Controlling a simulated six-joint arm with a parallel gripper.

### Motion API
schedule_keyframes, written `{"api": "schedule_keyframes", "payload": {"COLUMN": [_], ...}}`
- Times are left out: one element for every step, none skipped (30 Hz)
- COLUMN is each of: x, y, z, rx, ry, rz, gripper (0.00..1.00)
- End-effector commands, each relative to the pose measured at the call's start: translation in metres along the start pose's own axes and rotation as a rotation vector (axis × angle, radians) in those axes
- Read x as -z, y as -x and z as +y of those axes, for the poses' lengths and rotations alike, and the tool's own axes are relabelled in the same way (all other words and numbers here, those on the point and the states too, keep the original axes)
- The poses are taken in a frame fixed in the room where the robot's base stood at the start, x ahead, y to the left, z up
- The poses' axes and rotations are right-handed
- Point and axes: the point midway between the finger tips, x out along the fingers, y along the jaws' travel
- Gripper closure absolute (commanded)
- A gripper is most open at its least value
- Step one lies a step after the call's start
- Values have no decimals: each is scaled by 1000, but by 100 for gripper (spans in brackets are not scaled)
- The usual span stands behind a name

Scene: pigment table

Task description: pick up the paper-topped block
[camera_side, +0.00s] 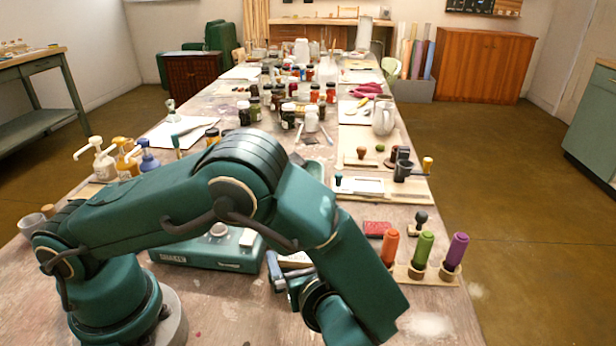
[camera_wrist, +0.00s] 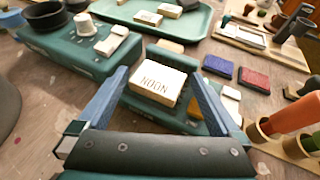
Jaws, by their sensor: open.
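My gripper (camera_wrist: 158,78) is open in the wrist view, with a blue finger on each side of a pale block (camera_wrist: 157,84). The block has a light top with dark lettering and tan sides. It lies between the spread fingers, and I see no clear contact with either one. Whether its top is paper is hard to tell. In the side view my gripper (camera_side: 278,272) is low over the table, partly hidden by my arm. A pale shape beside it may be the same block.
A green box-like device (camera_wrist: 85,48) with pale blocks on top is at left. A green tray (camera_wrist: 185,22) with more pale blocks lies beyond. Blue (camera_wrist: 217,66) and red (camera_wrist: 254,77) pads are at right, near an orange cylinder (camera_wrist: 290,122) in a wooden holder.

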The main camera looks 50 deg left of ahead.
Motion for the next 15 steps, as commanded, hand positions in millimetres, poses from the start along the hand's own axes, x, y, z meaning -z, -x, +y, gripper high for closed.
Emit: {"api": "schedule_keyframes", "payload": {"x": [0,0,0,0,0,0,0,0,0,0,0,0,0,0,0], "y": [-1,-1,-1,-1,-1,-1,-1,-1,-1,-1,-1,-1,-1,-1,-1], "z": [0,0,0,0,0,0,0,0,0,0,0,0,0,0,0], "rx": [-1,0,0,0,0,0,0,0,0,0,0,0,0,0,0], "ry": [0,0,0,0,0,0,0,0,0,0,1,1,1,1,1], "rz": [0,0,0,1,1,1,1,1,1,1,1,1,1,1,1], "gripper": [0,0,0,0,0,0,4,15,31,42,54,64,64,73,73]}}
